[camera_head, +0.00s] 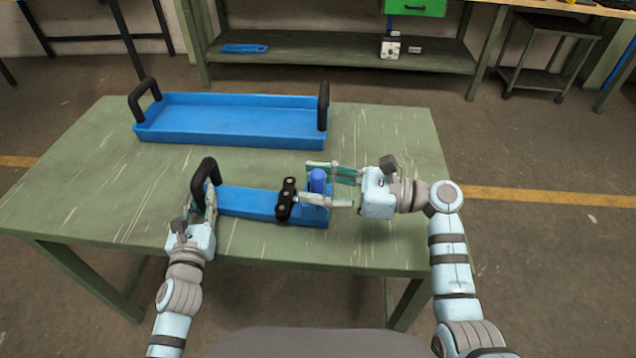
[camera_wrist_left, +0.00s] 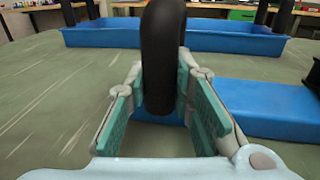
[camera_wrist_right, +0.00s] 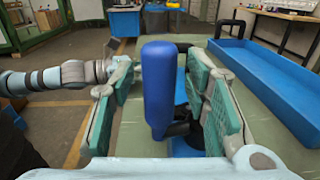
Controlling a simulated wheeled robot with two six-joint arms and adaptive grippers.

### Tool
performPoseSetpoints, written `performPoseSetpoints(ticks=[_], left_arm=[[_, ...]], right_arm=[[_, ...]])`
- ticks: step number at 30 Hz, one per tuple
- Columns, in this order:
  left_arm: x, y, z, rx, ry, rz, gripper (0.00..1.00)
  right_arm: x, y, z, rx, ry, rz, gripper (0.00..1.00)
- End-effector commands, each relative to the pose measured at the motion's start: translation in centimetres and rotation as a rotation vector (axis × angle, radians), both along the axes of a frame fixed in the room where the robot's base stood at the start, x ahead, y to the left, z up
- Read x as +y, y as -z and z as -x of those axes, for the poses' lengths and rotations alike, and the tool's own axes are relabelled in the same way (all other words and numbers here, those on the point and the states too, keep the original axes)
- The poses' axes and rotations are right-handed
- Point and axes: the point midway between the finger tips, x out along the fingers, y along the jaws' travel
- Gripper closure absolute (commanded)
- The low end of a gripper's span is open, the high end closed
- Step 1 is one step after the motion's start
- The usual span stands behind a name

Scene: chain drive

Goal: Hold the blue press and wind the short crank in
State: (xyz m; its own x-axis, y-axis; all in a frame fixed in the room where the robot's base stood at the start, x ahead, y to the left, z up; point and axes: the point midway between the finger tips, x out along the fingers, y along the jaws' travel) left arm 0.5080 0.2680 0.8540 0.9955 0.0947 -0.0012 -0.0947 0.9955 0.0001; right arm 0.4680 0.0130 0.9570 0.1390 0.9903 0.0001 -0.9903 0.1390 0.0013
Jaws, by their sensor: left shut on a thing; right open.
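The blue press (camera_head: 245,203) is a low blue base near the front of the table, with a black arched handle (camera_head: 205,168) at its left end. My left gripper (camera_head: 210,195) is shut on this handle, which stands between its pads in the left wrist view (camera_wrist_left: 162,60). At the press's right part is the crank, with a black linked piece (camera_head: 286,199) and an upright blue grip (camera_head: 318,180). My right gripper (camera_head: 312,184) is open, its fingers either side of the blue grip. In the right wrist view the grip (camera_wrist_right: 158,85) stands between the pads with gaps. The crank's lower part is mostly hidden.
A long blue tray (camera_head: 235,138) with black handles at both ends lies behind the press on the green table (camera_head: 85,185). The table's left side is clear. A bench with a shelf (camera_head: 310,58) and a dark cart (camera_head: 545,60) stand further back.

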Motion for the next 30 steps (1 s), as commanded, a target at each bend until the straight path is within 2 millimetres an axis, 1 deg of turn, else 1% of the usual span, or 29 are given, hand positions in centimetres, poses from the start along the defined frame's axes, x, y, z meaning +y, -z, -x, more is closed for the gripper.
performPoseSetpoints(ticks=[3,4,9,12,17,24,30], left_arm=[[0.0,0.0,0.0,-0.001,0.0,0.0,1.0],[0.0,0.0,0.0,-0.001,0.0,0.0,1.0],[0.0,0.0,0.0,-0.001,0.0,0.0,1.0],[0.0,0.0,0.0,-0.001,0.0,0.0,1.0],[0.0,-0.1,0.0,-0.001,0.0,0.0,1.0],[0.0,-0.1,0.0,-0.002,0.001,0.0,1.0],[0.0,-0.1,0.0,-0.002,0.001,0.0,1.0]], right_arm=[[0.0,0.0,0.0,0.0,0.0,0.0,0.57],[0.0,0.0,0.0,-0.001,0.0,0.0,0.59],[-0.1,0.0,0.0,-0.001,0.0,0.0,0.86],[-0.1,0.0,0.0,-0.001,0.001,0.0,1.0],[0.2,0.1,0.1,-0.001,0.035,0.001,1.0],[1.3,0.0,0.0,0.0,0.258,-0.001,1.0],[1.3,0.0,-0.1,0.0,0.279,0.001,1.0]])
